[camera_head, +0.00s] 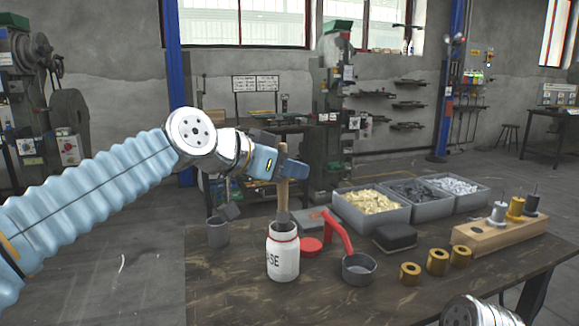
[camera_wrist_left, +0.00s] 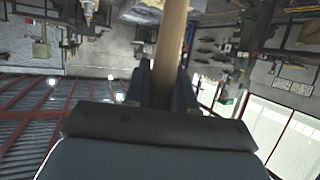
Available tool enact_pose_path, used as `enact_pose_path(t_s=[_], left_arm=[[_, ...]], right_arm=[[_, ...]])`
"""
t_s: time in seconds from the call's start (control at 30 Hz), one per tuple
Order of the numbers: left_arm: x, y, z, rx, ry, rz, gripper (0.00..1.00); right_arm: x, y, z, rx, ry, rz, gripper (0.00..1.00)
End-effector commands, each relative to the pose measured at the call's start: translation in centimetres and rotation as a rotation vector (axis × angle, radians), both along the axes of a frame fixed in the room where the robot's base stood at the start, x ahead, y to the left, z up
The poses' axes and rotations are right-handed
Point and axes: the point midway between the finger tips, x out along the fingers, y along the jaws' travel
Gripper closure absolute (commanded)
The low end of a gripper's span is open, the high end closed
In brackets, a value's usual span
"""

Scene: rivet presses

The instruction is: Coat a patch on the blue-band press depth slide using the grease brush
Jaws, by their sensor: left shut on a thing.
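My left gripper (camera_head: 281,167) is shut on the wooden handle of the grease brush (camera_head: 283,190), which hangs upright with its dark end down. The handle also shows between the fingers in the left wrist view (camera_wrist_left: 172,45). Below it, the white grease jar (camera_head: 282,260) stands open on the table. The brush's dark end is at the jar's mouth; I cannot tell how far inside it is. A green-topped press (camera_head: 335,90) stands behind the table and another press (camera_head: 45,95) at the far left. I cannot make out a blue band on either. My right gripper is not in view.
On the dark table (camera_head: 225,285) are a red lid (camera_head: 311,245), a red-handled tool (camera_head: 338,232), grey cups, a black block (camera_head: 394,236), brass bushings (camera_head: 437,261), a wooden peg block (camera_head: 495,235) and grey parts bins (camera_head: 375,222). The table's front left is clear.

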Motion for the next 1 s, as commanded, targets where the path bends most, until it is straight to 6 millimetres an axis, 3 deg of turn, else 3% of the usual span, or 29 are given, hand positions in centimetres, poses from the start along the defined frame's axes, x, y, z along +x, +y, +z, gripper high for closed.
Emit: enact_pose_path(t_s=[1.0], left_arm=[[-0.01, 0.01, -0.55, 0.000, 0.000, 0.000, 1.00]], right_arm=[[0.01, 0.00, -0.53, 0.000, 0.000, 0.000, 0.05]])
